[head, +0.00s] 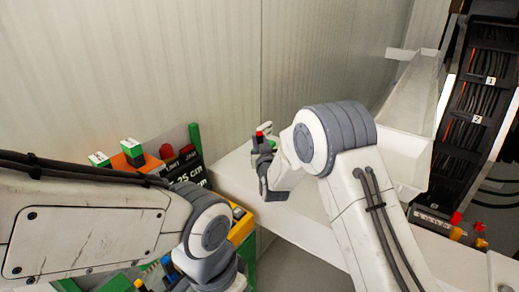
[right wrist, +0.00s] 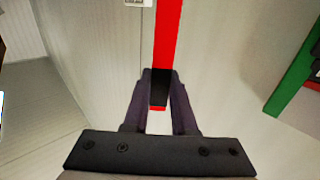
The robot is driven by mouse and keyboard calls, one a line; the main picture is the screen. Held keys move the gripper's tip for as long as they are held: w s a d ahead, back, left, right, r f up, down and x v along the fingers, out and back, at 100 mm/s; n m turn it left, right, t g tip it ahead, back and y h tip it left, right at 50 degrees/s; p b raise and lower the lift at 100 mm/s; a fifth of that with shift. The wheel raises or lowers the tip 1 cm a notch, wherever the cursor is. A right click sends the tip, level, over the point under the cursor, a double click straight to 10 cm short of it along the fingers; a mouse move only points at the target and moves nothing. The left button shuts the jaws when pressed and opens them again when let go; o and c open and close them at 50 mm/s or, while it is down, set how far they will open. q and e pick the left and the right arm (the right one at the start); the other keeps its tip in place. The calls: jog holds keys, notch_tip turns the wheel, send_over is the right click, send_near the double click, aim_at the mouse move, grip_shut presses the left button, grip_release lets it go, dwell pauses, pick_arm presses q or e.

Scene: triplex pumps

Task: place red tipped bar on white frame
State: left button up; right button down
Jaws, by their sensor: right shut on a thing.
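My right gripper (head: 266,172) is beside the white frame (head: 232,176) in the head view, with its fingers pointing up and left. In the right wrist view its two dark fingers (right wrist: 160,88) are shut on the black part of the red tipped bar (right wrist: 168,30). The bar's long red part runs out of the top of that view, and a small red end shows below the black part. In the head view only a red tip (head: 260,134) shows above the fingers. I cannot tell whether the bar touches the frame. My left arm comes in from the left, its gripper out of sight.
A ribbed wall is behind. A white trough (head: 415,110) and a dark cable panel (head: 485,80) are at the right. Red and yellow pieces (head: 468,228) are at lower right.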

notch_tip(320, 180, down, 3)
jog(key=shift+f+p, duration=0.1)
jog(key=shift+p, duration=0.55)
jog(key=shift+f, duration=0.25)
jog(key=shift+f, duration=0.15)
jog(key=c, duration=0.7)
grip_release()
